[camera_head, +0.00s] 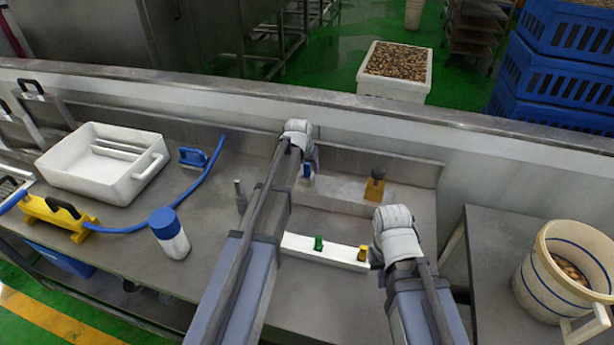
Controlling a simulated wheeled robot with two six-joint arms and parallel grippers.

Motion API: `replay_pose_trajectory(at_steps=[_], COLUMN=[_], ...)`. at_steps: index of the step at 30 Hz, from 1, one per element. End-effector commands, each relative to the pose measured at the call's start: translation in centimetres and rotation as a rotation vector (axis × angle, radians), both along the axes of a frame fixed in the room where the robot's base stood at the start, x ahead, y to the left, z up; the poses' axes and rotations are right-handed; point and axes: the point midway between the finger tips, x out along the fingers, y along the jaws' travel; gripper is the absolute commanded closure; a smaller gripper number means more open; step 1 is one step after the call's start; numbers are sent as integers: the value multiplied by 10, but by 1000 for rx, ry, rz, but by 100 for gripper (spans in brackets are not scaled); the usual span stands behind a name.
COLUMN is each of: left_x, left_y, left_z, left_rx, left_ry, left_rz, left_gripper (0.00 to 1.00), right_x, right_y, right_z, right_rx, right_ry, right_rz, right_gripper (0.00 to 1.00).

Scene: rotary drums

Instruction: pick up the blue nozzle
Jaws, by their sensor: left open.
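A small blue piece, which looks like the blue nozzle (307,171), stands at the back of the sink area, on or by the pale ledge. My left gripper (312,158) is open just above and around it; whether the fingers touch it cannot be told. My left arm hides part of the surroundings. My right gripper (378,256) is at the right end of a white strip, and its fingers are mostly hidden behind its wrist.
A green piece (319,243) and a yellow piece (363,253) sit on the white strip (335,254). A yellow block with a dark knob (375,187) stands right of my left gripper. A blue-capped bottle (170,235), blue hose (205,178) and white tub (85,182) are left.

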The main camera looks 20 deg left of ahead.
Motion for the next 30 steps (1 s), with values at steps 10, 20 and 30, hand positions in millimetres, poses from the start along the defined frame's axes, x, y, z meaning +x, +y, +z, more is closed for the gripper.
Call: replay_pose_trajectory(at_steps=[10,20,30], left_x=[0,0,0], left_y=[0,0,0], left_z=[1,1,1], left_rx=[0,0,0], left_ry=[0,0,0], left_rz=[0,0,0], left_gripper=[68,100,100], right_x=[0,0,0], right_y=[0,0,0], right_z=[1,1,1], right_rx=[0,0,0], right_ry=[0,0,0], right_rz=[0,0,0], right_gripper=[100,100,100])
